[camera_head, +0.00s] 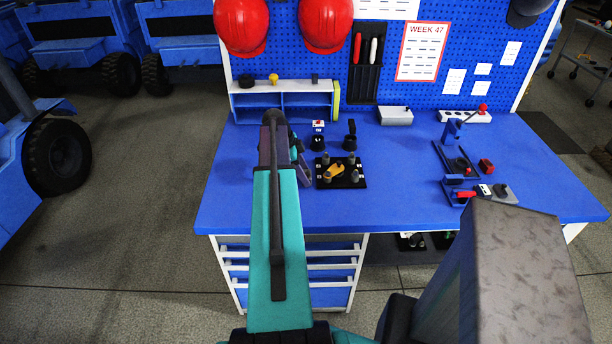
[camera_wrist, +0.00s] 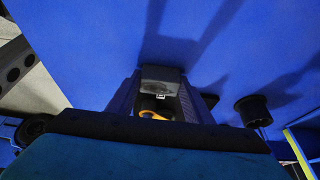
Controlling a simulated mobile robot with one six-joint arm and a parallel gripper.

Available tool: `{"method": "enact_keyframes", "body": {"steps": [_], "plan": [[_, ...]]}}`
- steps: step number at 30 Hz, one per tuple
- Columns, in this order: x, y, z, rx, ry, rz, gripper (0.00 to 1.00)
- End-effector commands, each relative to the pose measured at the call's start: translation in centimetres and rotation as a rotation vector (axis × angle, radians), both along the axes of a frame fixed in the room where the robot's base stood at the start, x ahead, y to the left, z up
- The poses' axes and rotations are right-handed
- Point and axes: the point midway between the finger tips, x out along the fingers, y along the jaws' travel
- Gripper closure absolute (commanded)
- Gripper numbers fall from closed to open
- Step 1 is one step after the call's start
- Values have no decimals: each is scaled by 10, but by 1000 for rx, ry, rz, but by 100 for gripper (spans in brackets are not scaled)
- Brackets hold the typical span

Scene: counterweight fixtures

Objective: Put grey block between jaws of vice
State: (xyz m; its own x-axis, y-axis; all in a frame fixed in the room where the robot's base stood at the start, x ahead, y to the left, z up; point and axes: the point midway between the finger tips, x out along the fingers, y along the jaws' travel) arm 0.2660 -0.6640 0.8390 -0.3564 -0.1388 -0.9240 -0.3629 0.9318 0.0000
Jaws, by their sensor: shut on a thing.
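My gripper (camera_wrist: 161,88) shows in the wrist view with its two dark fingers on either side of a grey block (camera_wrist: 162,74). It is shut on the block, above blue tabletop. In the head view my gripper (camera_head: 303,168) is largely behind my own arm, left of the black fixture plate, and I cannot make out the block there. At the right of the bench, a low blue, red and grey device (camera_head: 480,193) looks like the vice. Its jaws are too small to read clearly.
The black fixture plate (camera_head: 341,182) holds pegs and a yellow part. Black cups (camera_head: 319,142) stand behind it. A blue upright device with a red-knobbed lever (camera_head: 453,132) and a red block (camera_head: 486,166) are at right. The middle of the blue bench (camera_head: 400,170) is clear.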

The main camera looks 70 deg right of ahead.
Motion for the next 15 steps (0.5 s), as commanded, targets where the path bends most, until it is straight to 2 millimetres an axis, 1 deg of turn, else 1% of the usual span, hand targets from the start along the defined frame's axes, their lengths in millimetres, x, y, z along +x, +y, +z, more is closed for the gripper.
{"method": "enact_keyframes", "body": {"steps": [8,15], "plan": [[0,0,6,-1,0,0,82],[1,0,22,-2,-1,1,82]]}}
